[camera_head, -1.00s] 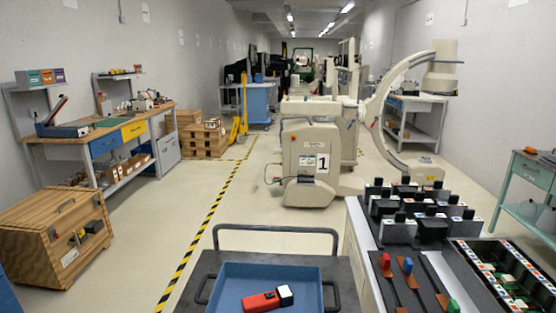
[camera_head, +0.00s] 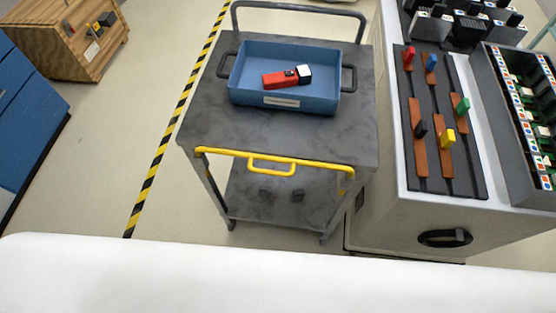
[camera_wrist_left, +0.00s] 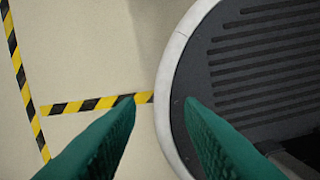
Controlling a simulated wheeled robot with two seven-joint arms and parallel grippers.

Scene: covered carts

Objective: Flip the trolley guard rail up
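The grey trolley (camera_head: 215,120) stands ahead of me in the head view. Its yellow guard rail (camera_head: 220,153) with a small loop handle (camera_head: 271,169) runs along the near edge, at about the level of the top or just below it. A blue tray (camera_head: 245,100) with a red and white tool (camera_head: 287,77) sits on the trolley top. My left gripper (camera_wrist_left: 160,100) shows in the left wrist view with its two green fingers apart and nothing between them, over the floor and a dark ribbed surface. It is far from the rail. My right gripper is not in view.
A white cabinet (camera_head: 385,180) with a black slider panel (camera_head: 470,180) and a dark bin stands close on the trolley's right. A wooden crate (camera_head: 60,40) and blue cabinet (camera_head: 30,120) are at left. The floor left of the trolley is clear.

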